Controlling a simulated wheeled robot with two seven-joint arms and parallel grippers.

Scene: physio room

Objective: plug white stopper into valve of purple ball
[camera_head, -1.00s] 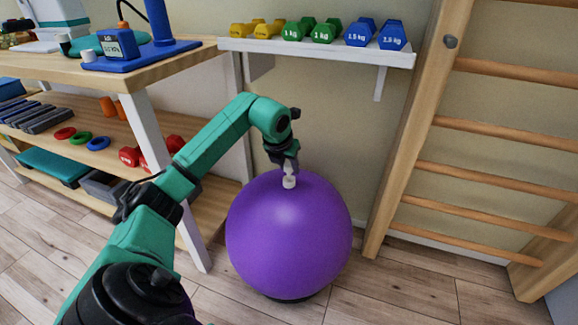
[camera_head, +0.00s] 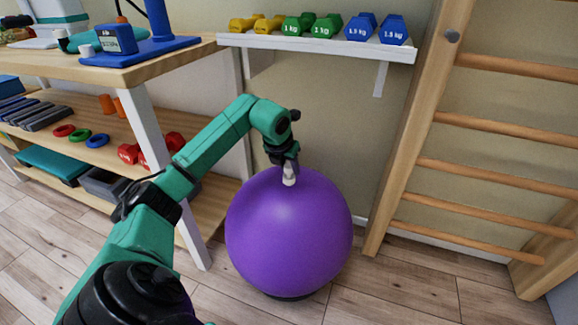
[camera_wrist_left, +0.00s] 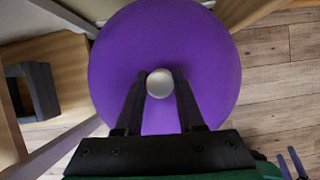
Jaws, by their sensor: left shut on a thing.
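The purple ball (camera_head: 288,235) rests on a dark base on the floor, between the wooden table and the wall bars. It fills the middle of the left wrist view (camera_wrist_left: 205,60). My left gripper (camera_head: 288,170) points down at the top of the ball, shut on the white stopper (camera_head: 289,180). The stopper shows as a round pale top between the two fingers in the left wrist view (camera_wrist_left: 160,83). It is at the ball's top; the valve is hidden beneath it, and I cannot tell how deep the stopper sits. My right gripper is not in view.
A wooden table (camera_head: 180,65) with lower shelves stands on the left. A white wall shelf (camera_head: 330,48) with several dumbbells hangs above and behind the ball. Wooden wall bars (camera_head: 410,130) stand on the right. The floor at front right is clear.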

